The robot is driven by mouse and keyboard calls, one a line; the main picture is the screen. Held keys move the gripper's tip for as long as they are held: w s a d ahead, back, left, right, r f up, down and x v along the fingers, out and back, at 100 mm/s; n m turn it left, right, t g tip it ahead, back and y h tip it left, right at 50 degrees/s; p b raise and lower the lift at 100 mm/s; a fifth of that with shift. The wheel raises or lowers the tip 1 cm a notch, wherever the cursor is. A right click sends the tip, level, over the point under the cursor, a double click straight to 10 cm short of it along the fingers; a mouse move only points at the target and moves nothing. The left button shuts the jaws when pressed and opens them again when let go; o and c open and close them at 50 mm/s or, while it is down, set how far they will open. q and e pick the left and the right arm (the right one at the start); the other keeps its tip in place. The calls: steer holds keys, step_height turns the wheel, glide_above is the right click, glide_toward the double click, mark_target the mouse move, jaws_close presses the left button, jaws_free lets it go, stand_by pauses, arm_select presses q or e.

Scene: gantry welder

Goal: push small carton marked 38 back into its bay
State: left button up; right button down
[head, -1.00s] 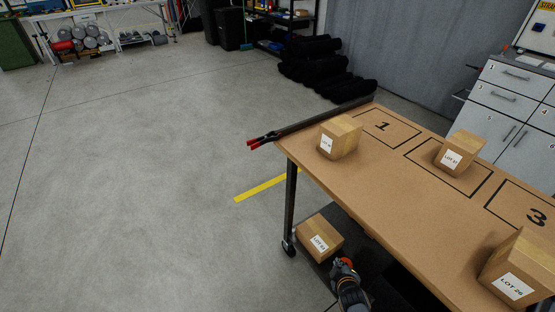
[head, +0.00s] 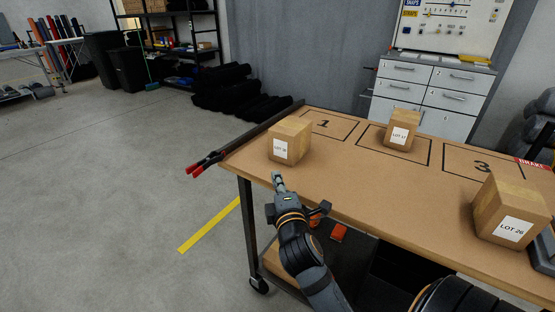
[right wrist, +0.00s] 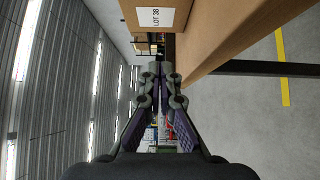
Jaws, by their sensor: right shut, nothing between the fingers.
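The small carton marked LOT 38 (head: 290,140) stands upright near the left front corner of the table, in front of the outlined bay 1 (head: 329,125), its label facing me. In the right wrist view the carton (right wrist: 130,14) is at the top, with its label readable. My right gripper (head: 277,180) is shut and empty, in front of the carton by the table's front edge and apart from it. Its fingers (right wrist: 160,72) meet in the right wrist view, with the carton beyond them. My left gripper is not in view.
Another carton (head: 403,131) stands in the middle bay. A larger carton marked LOT 26 (head: 508,208) stands at the table's right front. A dark bar with red ends (head: 205,163) sticks out at the table's left edge. The tabletop (head: 350,175) between the cartons is clear.

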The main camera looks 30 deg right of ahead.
glide_toward(277, 150)
steer(key=w, duration=0.2)
steer(key=w+a, duration=0.1)
steer(key=w, duration=0.1)
steer(key=shift+w+a, duration=0.1)
steer(key=d, duration=0.1)
steer(key=w+d, duration=0.1)
steer(key=shift+d+p, duration=0.3)
steer(key=shift+d, duration=0.35)
steer(key=shift+w+d+f, duration=0.1)
steer(key=shift+w, duration=0.05)
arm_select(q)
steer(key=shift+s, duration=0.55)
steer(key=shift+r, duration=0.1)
